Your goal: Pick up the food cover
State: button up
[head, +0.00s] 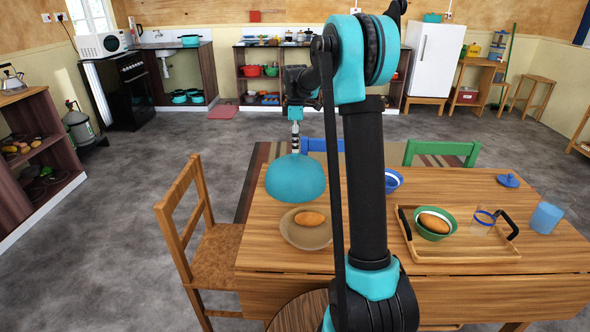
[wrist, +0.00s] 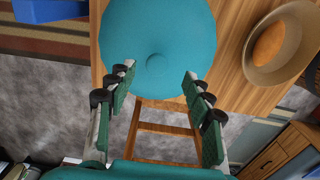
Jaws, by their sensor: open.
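The food cover (head: 295,180) is a teal dome at the far left corner of the wooden table in the head view. In the wrist view the food cover (wrist: 155,28) fills the top middle, with its small round knob facing me. My gripper (head: 295,146) is just above the dome in the head view. In the wrist view my gripper (wrist: 156,74) is open, with its green-padded fingers apart on either side of the knob. I cannot tell whether the fingers touch the cover. The cover's underside is hidden.
A beige bowl (head: 290,233) with a bread roll (head: 309,219) sits close in front of the cover. A wooden tray (head: 468,256) holds a green bowl and a glass. A blue-rimmed bowl (head: 393,180) is behind my arm. A wooden chair (head: 217,245) stands at the table's left.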

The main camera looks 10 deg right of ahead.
aim_at(295, 169)
jog(key=shift+w+f, duration=0.2)
jog(key=shift+f, duration=2.55)
grip_shut()
